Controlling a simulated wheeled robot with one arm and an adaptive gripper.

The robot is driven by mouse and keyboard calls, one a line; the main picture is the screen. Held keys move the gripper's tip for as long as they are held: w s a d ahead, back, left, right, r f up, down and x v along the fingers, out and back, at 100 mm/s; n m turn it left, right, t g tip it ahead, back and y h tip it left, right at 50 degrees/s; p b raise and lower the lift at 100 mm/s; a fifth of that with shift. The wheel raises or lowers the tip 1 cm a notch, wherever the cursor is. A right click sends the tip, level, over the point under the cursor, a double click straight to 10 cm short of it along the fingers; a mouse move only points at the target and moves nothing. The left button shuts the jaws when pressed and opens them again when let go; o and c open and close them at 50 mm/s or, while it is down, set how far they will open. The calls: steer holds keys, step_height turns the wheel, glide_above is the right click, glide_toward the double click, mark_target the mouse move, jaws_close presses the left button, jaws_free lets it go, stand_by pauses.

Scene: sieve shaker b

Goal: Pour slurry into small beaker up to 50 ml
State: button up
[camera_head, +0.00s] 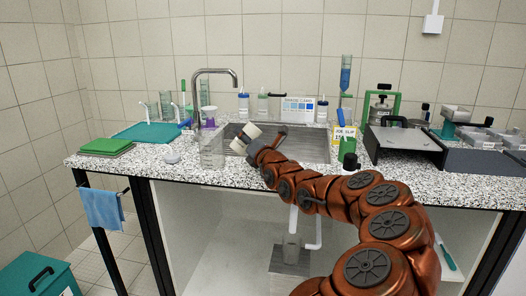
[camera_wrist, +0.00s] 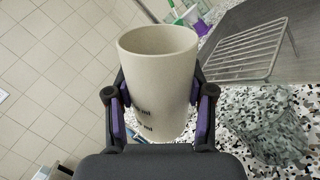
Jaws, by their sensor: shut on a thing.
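My gripper (camera_head: 255,149) is shut on a beige cup (camera_wrist: 157,85), with one dark finger and purple pad on each side of it in the wrist view. In the head view the cup (camera_head: 245,138) is held above the counter in front of the sink, and it looks tilted. Its contents are not visible. A clear beaker (camera_head: 212,154) stands on the counter just left of the cup. In the wrist view a clear glass vessel (camera_wrist: 278,132) shows at lower right, apart from the cup. I cannot make out any liquid or level in it.
The sink (camera_head: 310,146) with its tall tap (camera_head: 215,72) lies behind. A teal tray (camera_head: 150,134) and green boards (camera_head: 106,146) are at left. A green bottle (camera_head: 347,147) and a grey device (camera_head: 403,143) stand at right. A wire rack (camera_wrist: 245,50) shows in the wrist view.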

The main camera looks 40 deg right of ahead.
steer(key=shift+r+m+h+p, duration=0.2)
steer(key=shift+r+m+p, duration=0.1)
steer(key=shift+m, duration=0.4)
steer(key=shift+r+m+h+p, duration=0.15)
steer(key=shift+r+m+h, duration=0.1)
steer(key=shift+m, duration=0.45)
stand_by(2.0)
steer(key=shift+f+m+h+b, duration=0.3)
steer(key=shift+f+m+h, duration=0.05)
steer(key=shift+m, duration=0.65)
stand_by(1.4)
steer(key=shift+r+m+h, duration=0.3)
steer(key=shift+m+h, duration=0.1)
steer(key=shift+m, duration=0.5)
stand_by(1.3)
